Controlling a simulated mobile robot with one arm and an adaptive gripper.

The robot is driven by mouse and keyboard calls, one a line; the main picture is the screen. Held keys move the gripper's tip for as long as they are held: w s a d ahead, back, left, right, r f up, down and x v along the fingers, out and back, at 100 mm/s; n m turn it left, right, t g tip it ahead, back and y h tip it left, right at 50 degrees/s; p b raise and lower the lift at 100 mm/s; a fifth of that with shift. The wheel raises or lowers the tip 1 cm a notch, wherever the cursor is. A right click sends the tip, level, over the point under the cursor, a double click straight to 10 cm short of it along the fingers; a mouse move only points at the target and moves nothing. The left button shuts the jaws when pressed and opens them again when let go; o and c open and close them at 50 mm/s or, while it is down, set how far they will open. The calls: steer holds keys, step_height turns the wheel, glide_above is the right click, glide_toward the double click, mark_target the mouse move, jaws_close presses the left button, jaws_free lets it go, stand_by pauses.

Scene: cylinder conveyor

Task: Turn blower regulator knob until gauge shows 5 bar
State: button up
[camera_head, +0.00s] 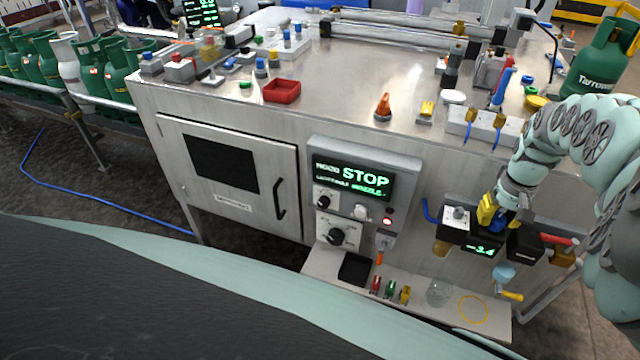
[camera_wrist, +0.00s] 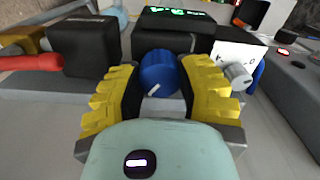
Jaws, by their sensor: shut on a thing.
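The blue regulator knob (camera_wrist: 158,73), with a white pointer line, sits between the yellow-padded fingers of my gripper (camera_wrist: 156,88) in the wrist view. My gripper (camera_head: 494,215) is shut on the knob, and my arm reaches down to it from the right in the head view. The black gauge display (camera_head: 484,249) just below the gripper reads what looks like 3.4 in green digits.
The STOP control panel (camera_head: 364,190) is farther left. A shelf below holds a glass (camera_head: 438,293) and small coloured parts.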

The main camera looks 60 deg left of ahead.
steer(key=m, duration=0.4)
steer(key=shift+m+p, duration=0.3)
steer(key=shift+p, duration=0.1)
steer(key=shift+m+p, duration=0.35)
steer(key=shift+m, duration=1.65)
steer(key=o, duration=1.2)
